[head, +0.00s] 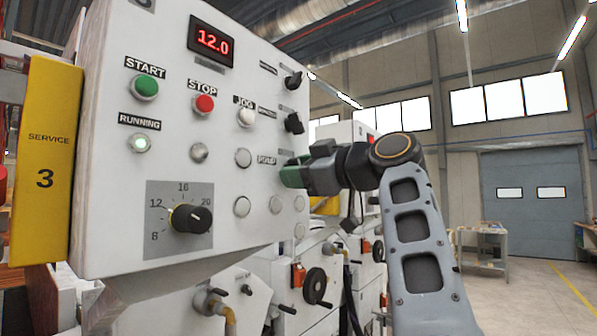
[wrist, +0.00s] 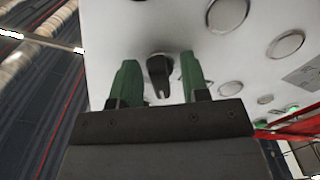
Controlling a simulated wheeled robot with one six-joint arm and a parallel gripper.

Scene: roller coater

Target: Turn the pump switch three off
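The pump switch, a black rotary knob, shows in the wrist view (wrist: 159,75) between the two green fingers of my gripper (wrist: 160,82). White panel shows on both sides of the knob, so the fingers stand apart around it without visibly gripping. There the gripper hides the pump switch. The panel belongs to the station with the yellow SERVICE 3 sign (head: 45,165).
Two other black knobs, an upper one (head: 293,80) and a lower one (head: 294,123), sit above my gripper. Green START (head: 146,87), red STOP (head: 204,104) and a dial (head: 192,219) are on the panel. A handwheel (head: 315,286) is below. Open floor lies at right.

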